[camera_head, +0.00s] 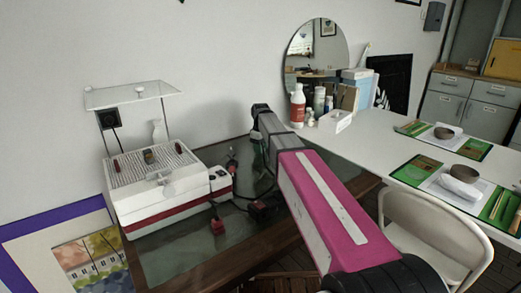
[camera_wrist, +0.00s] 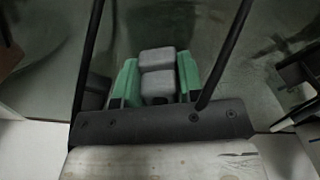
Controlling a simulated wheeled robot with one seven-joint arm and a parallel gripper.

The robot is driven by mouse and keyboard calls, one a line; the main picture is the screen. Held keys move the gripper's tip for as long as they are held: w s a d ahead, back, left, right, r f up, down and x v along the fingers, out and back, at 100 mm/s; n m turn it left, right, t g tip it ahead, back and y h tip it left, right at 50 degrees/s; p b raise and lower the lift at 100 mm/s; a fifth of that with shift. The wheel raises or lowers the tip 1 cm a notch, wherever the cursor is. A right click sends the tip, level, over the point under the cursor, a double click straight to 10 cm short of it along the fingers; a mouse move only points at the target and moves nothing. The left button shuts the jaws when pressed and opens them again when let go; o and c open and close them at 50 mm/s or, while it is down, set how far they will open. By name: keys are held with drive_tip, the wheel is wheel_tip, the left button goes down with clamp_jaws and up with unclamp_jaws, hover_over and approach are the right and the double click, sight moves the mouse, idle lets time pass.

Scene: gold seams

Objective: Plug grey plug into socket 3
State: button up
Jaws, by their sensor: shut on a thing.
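In the wrist view, a grey plug (camera_wrist: 157,75), seen as two rounded grey blocks, sits between the green-sided fingers of my gripper (camera_wrist: 158,84). The gripper is shut on it. In the head view my gripper (camera_head: 258,158) is at the far end of the pink arm, low over the dark glass table, and the plug is hidden there. Socket 3 cannot be made out in either view. A dark, blocky item with reddish parts (camera_head: 265,206) lies on the table beside the arm; I cannot tell what it is.
A white machine (camera_head: 165,187) with a red band stands on the table (camera_head: 180,262) at left. A red plug-like piece (camera_head: 217,226) lies before it, with dark cables nearby. A white desk (camera_head: 365,140) with bottles and a mirror (camera_head: 316,45) is behind; a chair (camera_head: 440,225) is at right.

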drive_tip(key=shift+r, duration=0.15)
drive_tip(key=shift+r, duration=0.7)
wheel_tip(320, 180, up, 3)
drive_tip(key=shift+s+a+f, duration=0.1)
drive_tip(key=s+a+r, duration=0.6)
drive_tip(key=s+a, duration=0.1)
drive_tip(key=a, duration=0.1)
drive_tip(key=shift+s+a+r, duration=0.15)
drive_tip(key=shift+s+r, duration=0.1)
drive_tip(key=shift+s, duration=0.1)
